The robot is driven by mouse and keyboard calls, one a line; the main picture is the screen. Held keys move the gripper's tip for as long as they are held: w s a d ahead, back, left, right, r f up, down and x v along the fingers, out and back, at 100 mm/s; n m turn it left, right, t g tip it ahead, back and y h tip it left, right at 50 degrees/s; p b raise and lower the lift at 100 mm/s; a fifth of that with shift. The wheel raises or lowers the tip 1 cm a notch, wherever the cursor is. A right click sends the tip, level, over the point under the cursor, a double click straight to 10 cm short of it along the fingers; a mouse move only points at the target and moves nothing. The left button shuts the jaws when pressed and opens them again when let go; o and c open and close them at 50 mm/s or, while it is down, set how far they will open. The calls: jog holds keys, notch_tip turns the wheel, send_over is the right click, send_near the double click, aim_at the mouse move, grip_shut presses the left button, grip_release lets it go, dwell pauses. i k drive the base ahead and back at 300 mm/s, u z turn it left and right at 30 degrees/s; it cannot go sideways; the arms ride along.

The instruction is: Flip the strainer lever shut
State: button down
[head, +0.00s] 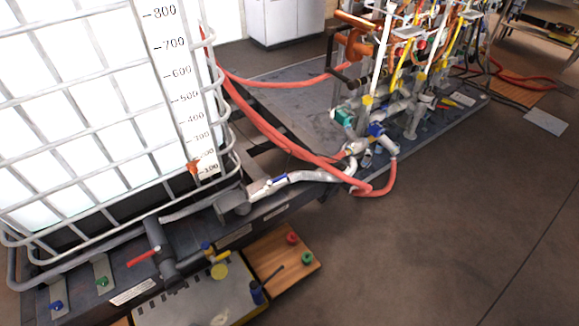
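No part is clearly recognisable as the strainer, so I cannot tell which lever is the strainer lever. A red lever (143,258) sticks out to the left from a grey upright pipe fitting (158,245) in front of the caged tank. A small blue lever (276,182) lies along the pale pipe at the tank's outlet. Yellow handles (219,256) show beside the grey fitting. Blue and teal valve parts (376,131) sit at the near end of the pipe skid. My gripper is not in view.
The caged white tank (85,110) fills the left. Red hoses (270,130) run from it to the crowded pipe skid (440,100). A wooden board (272,262) with small red and green parts lies at the lower middle. Floor (430,240) at right is clear.

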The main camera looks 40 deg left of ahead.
aim_at(279, 178)
jog(key=u, duration=0.25)
jog(key=i, duration=0.65)
jog(key=u, duration=1.05)
jog(key=i, duration=0.65)
jog(key=u, duration=0.6)
